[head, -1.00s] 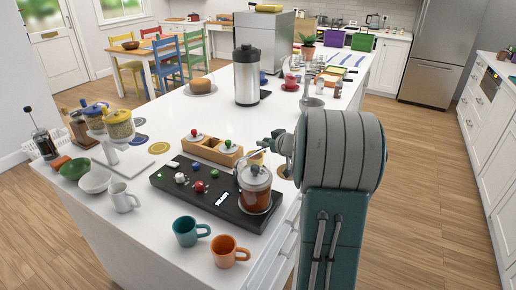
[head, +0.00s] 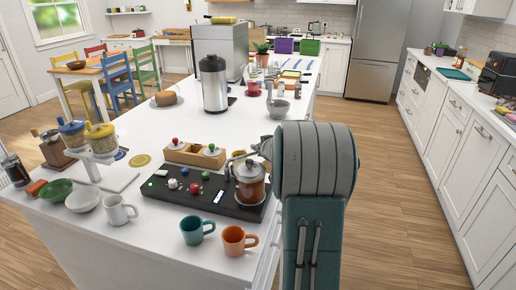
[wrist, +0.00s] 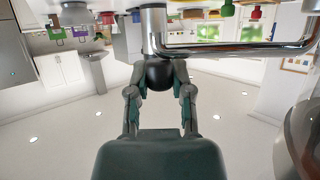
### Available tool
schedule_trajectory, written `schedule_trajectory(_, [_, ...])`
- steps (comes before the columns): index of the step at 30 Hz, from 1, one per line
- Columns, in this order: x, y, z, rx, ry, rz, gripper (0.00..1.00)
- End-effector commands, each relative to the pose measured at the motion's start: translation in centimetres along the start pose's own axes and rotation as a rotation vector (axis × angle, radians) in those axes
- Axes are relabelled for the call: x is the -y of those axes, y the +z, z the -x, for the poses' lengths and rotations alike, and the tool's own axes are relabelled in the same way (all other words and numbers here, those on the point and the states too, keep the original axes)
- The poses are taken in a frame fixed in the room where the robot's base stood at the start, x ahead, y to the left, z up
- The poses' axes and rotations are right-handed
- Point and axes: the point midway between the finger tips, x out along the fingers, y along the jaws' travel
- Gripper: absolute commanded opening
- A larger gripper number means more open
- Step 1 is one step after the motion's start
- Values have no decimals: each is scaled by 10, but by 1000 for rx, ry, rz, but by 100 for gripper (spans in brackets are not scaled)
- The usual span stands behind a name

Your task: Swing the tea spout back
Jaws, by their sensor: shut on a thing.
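The chrome tea spout (wrist: 225,48) shows in the wrist view as a bent, shiny tube with a round black knob (wrist: 159,75) at the near end of its upright part. My gripper (wrist: 160,80) is shut on this black knob, one finger on each side. In the head view the glass tea jar (head: 250,188), with brown tea in it, stands on the right end of the black tray (head: 215,207). My arm hides most of my gripper there, and the spout cannot be made out clearly.
An orange mug (head: 234,241) and a teal mug (head: 194,231) stand in front of the tray. A wooden box (head: 190,157) with lidded jars is behind it. A steel flask (head: 214,84) stands farther back. Floor is free to the right.

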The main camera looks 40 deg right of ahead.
Motion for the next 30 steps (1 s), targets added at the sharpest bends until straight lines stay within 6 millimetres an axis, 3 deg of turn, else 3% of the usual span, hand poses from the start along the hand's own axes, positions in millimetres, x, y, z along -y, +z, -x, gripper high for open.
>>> schedule_trajectory(10, [1,0,0,-1,1,-1,0])
schedule_trajectory(11, [1,0,0,-1,1,-1,42])
schedule_trajectory(12, [1,0,0,0,1,-1,59])
schedule_trajectory(13, [1,0,0,0,2,-1,64])
schedule_trajectory(24, [0,0,1,0,2,-1,64])
schedule_trajectory(30, [0,-1,25,-1,4,-1,64])
